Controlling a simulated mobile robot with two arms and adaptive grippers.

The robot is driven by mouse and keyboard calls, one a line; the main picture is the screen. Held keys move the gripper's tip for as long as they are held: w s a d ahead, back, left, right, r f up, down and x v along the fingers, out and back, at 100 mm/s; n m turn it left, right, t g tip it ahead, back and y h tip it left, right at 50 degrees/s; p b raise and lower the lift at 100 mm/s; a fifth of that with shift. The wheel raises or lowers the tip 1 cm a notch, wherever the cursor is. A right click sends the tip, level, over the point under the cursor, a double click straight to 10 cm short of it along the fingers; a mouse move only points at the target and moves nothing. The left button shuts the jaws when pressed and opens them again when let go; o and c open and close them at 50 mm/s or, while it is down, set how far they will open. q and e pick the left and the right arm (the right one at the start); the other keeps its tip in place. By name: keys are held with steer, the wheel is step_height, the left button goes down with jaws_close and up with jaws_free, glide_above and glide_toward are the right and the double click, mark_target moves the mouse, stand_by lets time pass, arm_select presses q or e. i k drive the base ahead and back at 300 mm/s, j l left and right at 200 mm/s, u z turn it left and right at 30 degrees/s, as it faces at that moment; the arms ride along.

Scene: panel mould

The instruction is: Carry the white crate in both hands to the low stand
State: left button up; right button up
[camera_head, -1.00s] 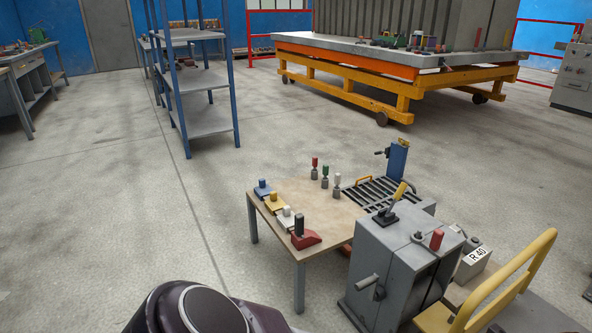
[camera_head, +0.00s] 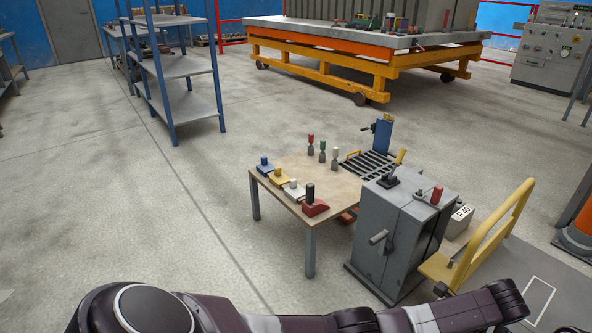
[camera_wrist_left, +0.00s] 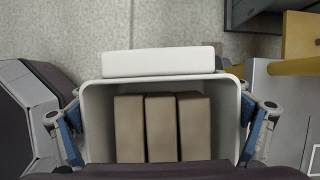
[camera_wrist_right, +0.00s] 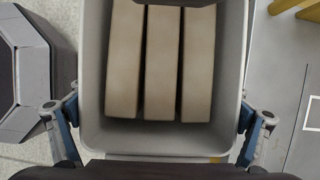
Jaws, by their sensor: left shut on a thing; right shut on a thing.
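The white crate (camera_wrist_left: 92,105) shows from above in the left wrist view, open at the top, with three brown blocks (camera_wrist_left: 161,128) standing in a row inside. The right wrist view shows the crate (camera_wrist_right: 93,125) and the blocks from the opposite end. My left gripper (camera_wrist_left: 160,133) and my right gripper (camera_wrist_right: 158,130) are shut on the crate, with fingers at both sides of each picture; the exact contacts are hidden. The crate is below the head view. A grey flat area with a white outline (camera_head: 537,300) lies at right; I cannot tell if it is the low stand.
A wooden-topped table (camera_head: 285,180) with small coloured items stands ahead, beside a grey machine box (camera_head: 395,235) and a yellow-handled cart (camera_head: 495,235). An orange object (camera_head: 575,240) is at the right edge. Open floor (camera_head: 110,220) lies left.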

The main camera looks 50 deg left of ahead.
mark_target(305, 172)
steer(key=u, duration=2.65)
steer(key=i+l+u, duration=0.3)
steer(key=i+l, duration=0.7)
steer(key=i, duration=0.15)
steer(key=i+l, duration=0.7)
steer(key=i, duration=0.15)
steer(key=i+j+z, duration=0.15)
steer(key=i, duration=1.25)
